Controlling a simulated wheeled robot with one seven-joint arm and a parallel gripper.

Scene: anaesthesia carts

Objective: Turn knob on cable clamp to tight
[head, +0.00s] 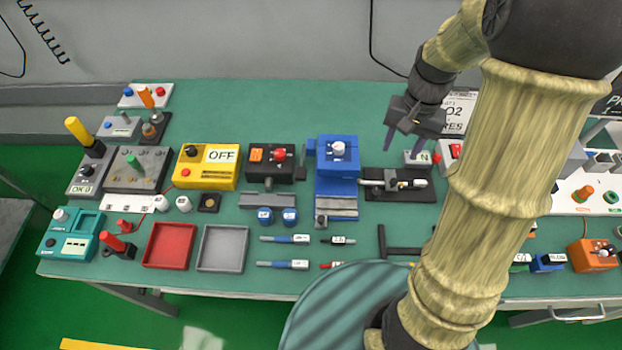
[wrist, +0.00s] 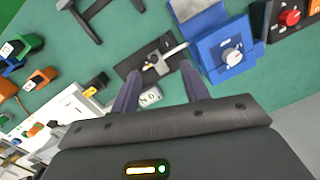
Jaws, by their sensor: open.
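A blue block with a round white knob stands at the back middle of the green bench; it looks most like the cable clamp (head: 338,168), though I see no label naming it. Its white knob (head: 338,148) faces up, and its setting is too small to read. In the wrist view the blue block (wrist: 212,45) and white knob (wrist: 232,57) lie right of my fingers. My gripper (head: 415,143) is open and empty, above the bench's back part, right of the blue block. In the wrist view my gripper (wrist: 160,68) points toward a black plate with a metal lever.
The black lever plate (head: 372,193) sits just right of the blue block. A black box with a red knob (head: 262,170) and a yellow OFF box (head: 190,170) stand to its left. Red (head: 148,259) and grey (head: 243,266) trays lie in front. Bench behind the blue block is clear.

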